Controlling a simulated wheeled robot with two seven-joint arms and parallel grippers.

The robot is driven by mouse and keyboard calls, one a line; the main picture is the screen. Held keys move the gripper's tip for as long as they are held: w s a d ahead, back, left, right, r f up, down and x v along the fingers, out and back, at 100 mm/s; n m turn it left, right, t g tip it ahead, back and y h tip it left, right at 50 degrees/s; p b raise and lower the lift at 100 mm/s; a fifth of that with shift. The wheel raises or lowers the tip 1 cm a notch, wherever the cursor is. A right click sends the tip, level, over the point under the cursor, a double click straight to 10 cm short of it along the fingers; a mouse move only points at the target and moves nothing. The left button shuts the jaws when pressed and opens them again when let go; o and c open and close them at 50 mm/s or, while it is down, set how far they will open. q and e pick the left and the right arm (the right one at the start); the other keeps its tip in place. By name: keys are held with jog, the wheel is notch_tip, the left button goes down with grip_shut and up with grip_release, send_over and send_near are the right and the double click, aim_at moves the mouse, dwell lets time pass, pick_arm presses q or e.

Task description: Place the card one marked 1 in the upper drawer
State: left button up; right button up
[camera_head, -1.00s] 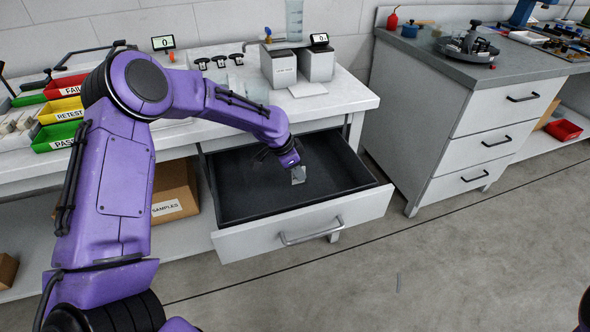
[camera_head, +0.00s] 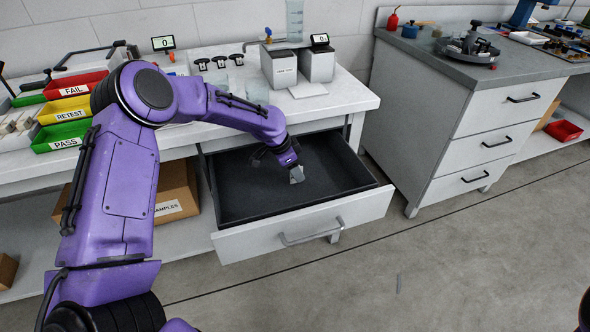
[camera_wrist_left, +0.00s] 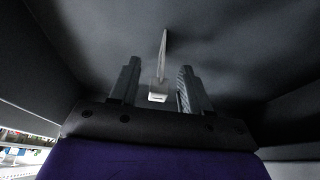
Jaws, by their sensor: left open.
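The open drawer (camera_head: 340,212) is grey-fronted with a dark inside and sits under the white bench. My left gripper (camera_head: 293,168) reaches down into it. In the left wrist view my left gripper (camera_wrist_left: 158,90) has its two fingers apart. A thin pale card (camera_wrist_left: 162,55) shows nearly edge-on between and beyond the fingertips, with gaps at both sides. In the head view the small grey card (camera_head: 297,176) shows at the gripper's tip, tilted, inside the drawer. I cannot read its mark, nor tell whether it touches the drawer floor. My right gripper is out of view.
Red, yellow and green trays (camera_head: 66,112) stand on the bench at the left. White boxes (camera_head: 283,68) stand behind the drawer. A cardboard box (camera_head: 177,190) is on the shelf below. A grey cabinet (camera_head: 478,150) with closed drawers stands at the right.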

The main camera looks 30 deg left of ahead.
pick_arm(q)
jog(key=s+a, duration=0.5)
jog(key=s+a+r, duration=0.1)
jog(key=s+a, duration=0.1)
jog(key=s, duration=0.1)
jog(key=shift+s+a+p, duration=0.15)
jog(key=shift+s+p, duration=0.1)
jog(key=shift+p, duration=0.1)
jog(key=shift+s+a+f, duration=0.1)
jog(key=shift+s+a, duration=0.3)
jog(key=shift+s, duration=0.1)
